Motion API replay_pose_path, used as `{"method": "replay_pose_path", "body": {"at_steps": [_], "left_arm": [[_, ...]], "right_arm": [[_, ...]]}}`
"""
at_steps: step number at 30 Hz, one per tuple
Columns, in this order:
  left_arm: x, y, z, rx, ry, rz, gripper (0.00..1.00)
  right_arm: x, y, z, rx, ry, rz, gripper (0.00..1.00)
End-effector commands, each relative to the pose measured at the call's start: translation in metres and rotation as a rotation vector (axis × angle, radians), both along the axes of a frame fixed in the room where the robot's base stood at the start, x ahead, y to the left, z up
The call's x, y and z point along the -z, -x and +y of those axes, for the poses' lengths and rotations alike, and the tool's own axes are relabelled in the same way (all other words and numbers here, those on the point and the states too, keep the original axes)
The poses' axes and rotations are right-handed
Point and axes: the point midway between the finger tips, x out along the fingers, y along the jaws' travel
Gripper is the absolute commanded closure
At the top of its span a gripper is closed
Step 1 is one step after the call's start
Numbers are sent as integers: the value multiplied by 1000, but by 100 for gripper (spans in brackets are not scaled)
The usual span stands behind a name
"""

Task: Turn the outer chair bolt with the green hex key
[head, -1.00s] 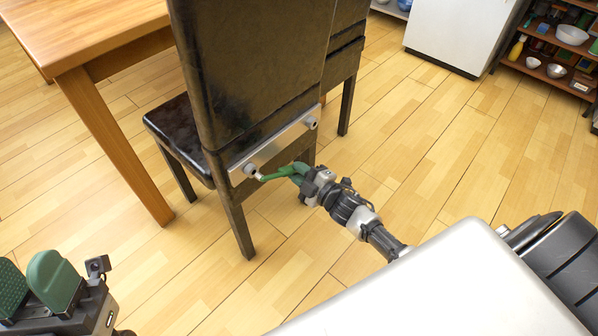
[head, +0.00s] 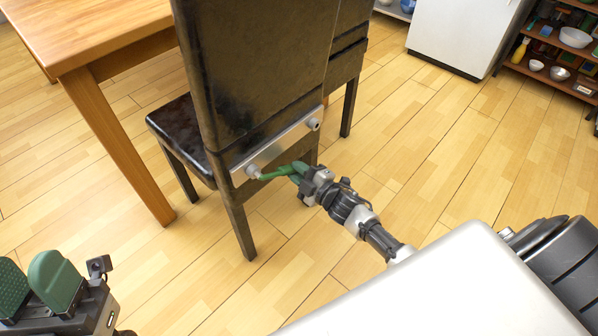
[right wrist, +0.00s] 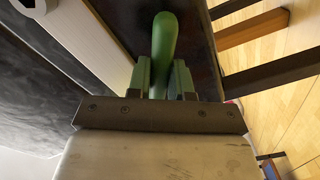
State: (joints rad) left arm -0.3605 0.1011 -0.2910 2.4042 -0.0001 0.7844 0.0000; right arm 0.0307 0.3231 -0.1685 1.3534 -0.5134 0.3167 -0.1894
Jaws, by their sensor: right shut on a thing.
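A dark chair (head: 250,70) has a pale metal plate (head: 283,146) across its lower back. One bolt (head: 252,171) is at the plate's left end and another bolt (head: 314,124) at its right end. My right gripper (head: 299,174) is shut on the green hex key (head: 277,172). The key's tip is at the left bolt and seems to meet it; I cannot tell whether it is seated. In the right wrist view the key's green handle (right wrist: 164,42) stands between the fingers; its tip is hidden. My left gripper (head: 32,284) is open and empty at lower left.
A wooden table (head: 95,35) stands behind the chair at upper left, with a leg close to the seat. A white cabinet (head: 462,35) and a shelf of dishes (head: 556,60) are at upper right. The floor right of the chair is clear.

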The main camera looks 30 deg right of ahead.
Motion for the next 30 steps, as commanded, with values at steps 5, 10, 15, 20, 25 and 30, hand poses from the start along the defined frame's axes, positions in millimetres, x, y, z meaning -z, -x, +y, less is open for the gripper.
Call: {"method": "replay_pose_path", "body": {"at_steps": [5, 10, 15, 20, 25, 30], "left_arm": [[0, 0, 0, 1, -1, 3, 57], [0, 0, 0, 1, 0, 2, 57], [0, 2, 0, 1, 3, -9, 57], [0, 5, 1, 2, 11, -32, 57], [0, 8, 1, 5, 18, -52, 57], [0, 8, 1, 5, 18, -49, 57]], "right_arm": [[0, -1, 0, 0, 0, -1, 100], [0, -1, 0, 0, -1, -1, 100], [0, -4, 2, 0, -1, -1, 100], [0, -8, 3, 0, 0, -1, 100], [0, -10, 4, 1, 0, -1, 69], [0, -10, 4, 0, 0, 0, 50]]}}
